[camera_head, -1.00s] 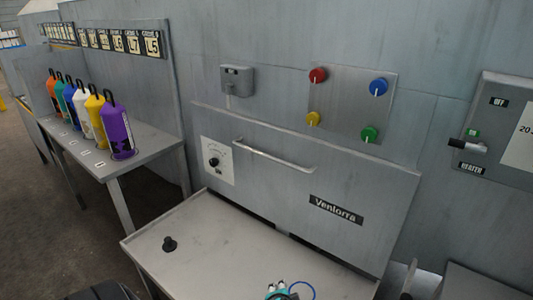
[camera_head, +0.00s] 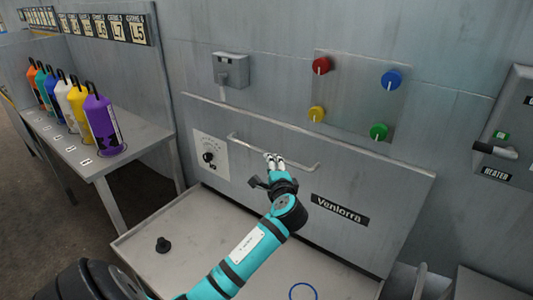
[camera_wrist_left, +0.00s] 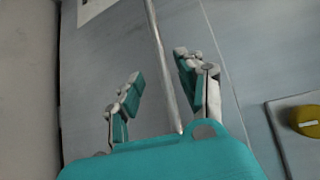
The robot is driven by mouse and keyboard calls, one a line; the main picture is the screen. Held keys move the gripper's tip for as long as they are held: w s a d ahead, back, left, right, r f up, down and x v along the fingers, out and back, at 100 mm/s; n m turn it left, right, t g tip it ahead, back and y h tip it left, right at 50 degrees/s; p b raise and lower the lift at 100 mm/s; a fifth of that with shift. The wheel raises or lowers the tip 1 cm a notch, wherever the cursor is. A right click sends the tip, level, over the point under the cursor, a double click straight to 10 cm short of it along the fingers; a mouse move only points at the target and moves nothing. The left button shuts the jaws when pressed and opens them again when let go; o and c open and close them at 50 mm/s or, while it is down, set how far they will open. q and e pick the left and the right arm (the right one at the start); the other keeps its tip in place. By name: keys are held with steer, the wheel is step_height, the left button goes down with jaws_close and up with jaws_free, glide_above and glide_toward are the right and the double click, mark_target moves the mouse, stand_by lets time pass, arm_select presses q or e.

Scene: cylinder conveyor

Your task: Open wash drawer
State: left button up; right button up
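The wash drawer (camera_head: 370,190) is a grey metal front with a "Ventorra" label, and it looks closed. Its long bar handle (camera_head: 250,147) runs across the upper part of the front. My left gripper (camera_head: 274,157) is at the right half of the handle in the head view. In the left wrist view the left gripper (camera_wrist_left: 158,80) is open, with the handle bar (camera_wrist_left: 160,55) passing between its two fingers. I cannot tell whether a finger touches the bar. My right gripper is not in view.
A dial panel (camera_head: 210,154) is left of the handle. Red, yellow, blue and green knobs sit on a plate (camera_head: 350,95) above. A grey tray surface (camera_head: 200,240) with a black plug (camera_head: 163,245) lies below. Several coloured bottles stand on a side table (camera_head: 140,150) at left.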

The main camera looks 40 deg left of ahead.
arm_select(q)
steer(key=x, duration=0.7)
steer(key=shift+w+a, duration=0.25)
steer(key=shift+a, duration=0.1)
steer(key=shift+w+a, duration=0.35)
steer(key=shift+a, duration=0.05)
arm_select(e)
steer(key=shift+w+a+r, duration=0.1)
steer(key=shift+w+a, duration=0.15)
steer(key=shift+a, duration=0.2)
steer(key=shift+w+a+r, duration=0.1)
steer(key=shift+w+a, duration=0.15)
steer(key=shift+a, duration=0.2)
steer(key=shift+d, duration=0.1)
arm_select(q)
steer(key=shift+c, duration=0.7)
steer(key=shift+f, duration=0.1)
jaws_close()
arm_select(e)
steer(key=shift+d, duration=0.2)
